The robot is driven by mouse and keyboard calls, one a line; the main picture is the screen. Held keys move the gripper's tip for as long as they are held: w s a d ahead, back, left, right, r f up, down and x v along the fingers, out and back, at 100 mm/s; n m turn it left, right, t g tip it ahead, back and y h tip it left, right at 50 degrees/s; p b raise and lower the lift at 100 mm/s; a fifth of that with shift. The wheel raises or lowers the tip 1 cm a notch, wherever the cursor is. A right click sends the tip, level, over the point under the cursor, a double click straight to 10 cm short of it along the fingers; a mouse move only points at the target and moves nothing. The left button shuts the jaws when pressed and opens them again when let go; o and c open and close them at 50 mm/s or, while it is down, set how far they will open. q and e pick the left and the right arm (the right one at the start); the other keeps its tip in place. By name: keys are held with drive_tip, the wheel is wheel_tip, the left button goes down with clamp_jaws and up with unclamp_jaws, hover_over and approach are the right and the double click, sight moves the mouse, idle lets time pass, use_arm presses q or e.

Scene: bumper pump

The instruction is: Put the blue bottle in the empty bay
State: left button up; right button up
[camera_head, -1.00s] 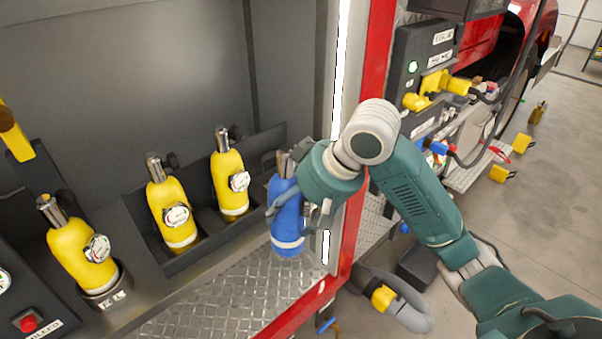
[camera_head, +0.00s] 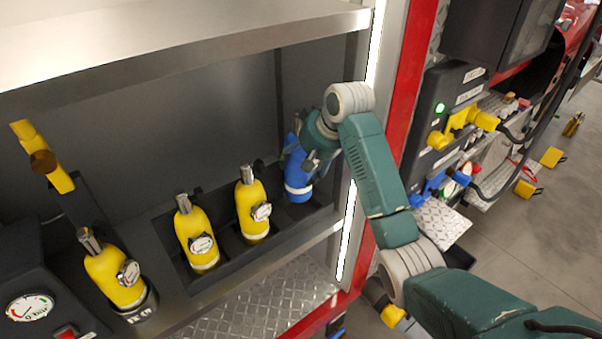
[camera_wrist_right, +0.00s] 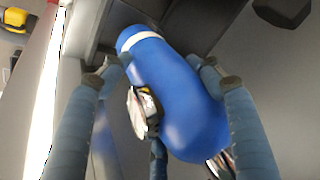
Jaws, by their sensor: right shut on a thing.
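The blue bottle (camera_head: 298,178) is at the right end of the dark rack, with its white band low and just above or inside the rightmost bay (camera_head: 318,212). I cannot tell whether its base touches the bay floor. My right gripper (camera_head: 304,160) is shut on the blue bottle. In the right wrist view, the fingers of my right gripper (camera_wrist_right: 160,72) lie on both sides of the blue bottle (camera_wrist_right: 172,95), which has a gauge at its side. Two yellow bottles (camera_head: 197,238) (camera_head: 252,210) stand in the rack's other bays. My left gripper is not in view.
Another yellow bottle (camera_head: 113,275) stands in a round holder at the left, near a pressure gauge panel (camera_head: 30,306). A metal shelf (camera_head: 180,38) hangs above the rack.

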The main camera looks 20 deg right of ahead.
sight(302, 186)
wheel_tip(302, 186, down, 3)
drive_tip(key=shift+w+f+p, duration=0.1)
drive_tip(key=shift+w+p, duration=0.05)
drive_tip(key=shift+p, duration=0.35)
wheel_tip(302, 186, down, 3)
drive_tip(key=shift+r+p, duration=0.2)
drive_tip(key=shift+p, duration=0.4)
drive_tip(key=shift+f, duration=0.45)
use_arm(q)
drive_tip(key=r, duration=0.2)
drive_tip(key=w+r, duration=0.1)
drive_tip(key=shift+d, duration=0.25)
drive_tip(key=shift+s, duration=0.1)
use_arm(e)
drive_tip(key=shift+f, duration=0.1)
drive_tip(key=o, duration=2)
drive_tip(key=shift+s+f, duration=0.2)
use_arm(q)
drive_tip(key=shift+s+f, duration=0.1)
use_arm(e)
drive_tip(key=shift+r, duration=0.1)
